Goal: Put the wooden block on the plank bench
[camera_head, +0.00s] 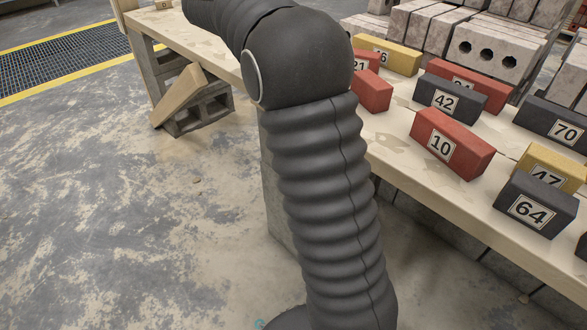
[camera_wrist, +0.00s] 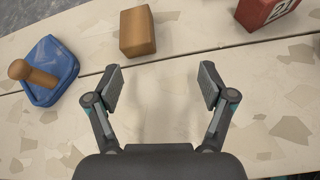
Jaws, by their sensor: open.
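The wooden block (camera_wrist: 137,32) is a plain orange-brown block. In the wrist view it rests on the pale, mortar-stained planks of the plank bench (camera_wrist: 160,115), above and left of the gap between my fingers. My gripper (camera_wrist: 162,84) is open and empty, its two fingers spread apart over the planks and clear of the block. In the head view the bench (camera_head: 400,165) runs behind my arm. The block and my gripper do not show there; my arm covers part of the bench.
A blue tool with a wooden knob (camera_wrist: 52,72) lies left of the block. A red numbered brick (camera_wrist: 265,10) is at upper right. Several numbered bricks, including red 10 (camera_head: 452,143), stand on the bench's right part. A tilted board (camera_head: 180,92) leans by a concrete block (camera_head: 203,112) on the floor.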

